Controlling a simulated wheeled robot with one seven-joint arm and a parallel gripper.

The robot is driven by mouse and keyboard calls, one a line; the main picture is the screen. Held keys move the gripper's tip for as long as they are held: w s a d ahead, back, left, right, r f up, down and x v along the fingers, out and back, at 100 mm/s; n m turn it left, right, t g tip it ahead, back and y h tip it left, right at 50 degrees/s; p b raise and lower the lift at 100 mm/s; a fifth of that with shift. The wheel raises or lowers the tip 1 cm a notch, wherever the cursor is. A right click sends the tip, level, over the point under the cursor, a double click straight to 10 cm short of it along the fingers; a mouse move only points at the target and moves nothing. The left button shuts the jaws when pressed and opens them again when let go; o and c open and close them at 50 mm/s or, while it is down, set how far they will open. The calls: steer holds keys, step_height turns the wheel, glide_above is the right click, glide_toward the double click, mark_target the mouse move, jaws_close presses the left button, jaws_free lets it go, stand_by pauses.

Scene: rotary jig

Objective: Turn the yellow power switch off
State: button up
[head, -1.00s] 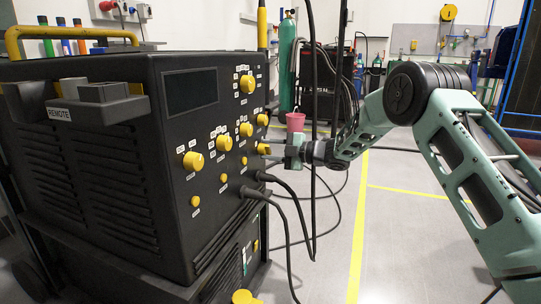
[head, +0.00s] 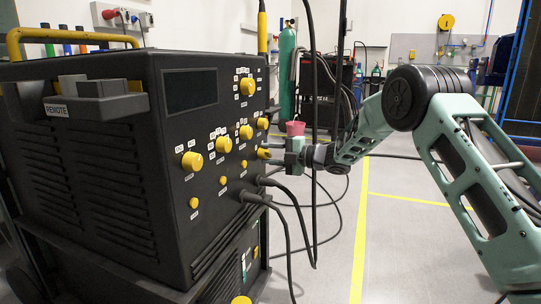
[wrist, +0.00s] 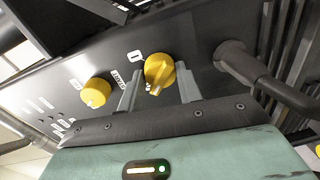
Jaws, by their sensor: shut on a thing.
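The yellow switch knob (wrist: 159,70) sits on the black front panel between the two grey fingers of my gripper (wrist: 159,86) in the wrist view. The fingers are shut on the knob, one on each side. A pale pointer mark shows on the knob, and small white labels lie beside it, too small to read surely. In the head view, my gripper (head: 275,153) reaches the panel's right edge from the right, at a yellow knob (head: 263,154) low in the right column.
Another yellow knob (wrist: 95,92) is left of the fingers in the wrist view. A thick black cable plug (wrist: 236,60) is close on the right. The black machine (head: 90,170) carries several other yellow knobs. Cables hang below my gripper.

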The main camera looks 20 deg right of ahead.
steer(key=o, duration=1)
steer(key=p+v, duration=0.4)
steer(key=v, duration=1.3)
steer(key=shift+s+d+p, duration=0.1)
steer(key=shift+d+p, duration=0.1)
steer(key=shift+p, duration=0.2)
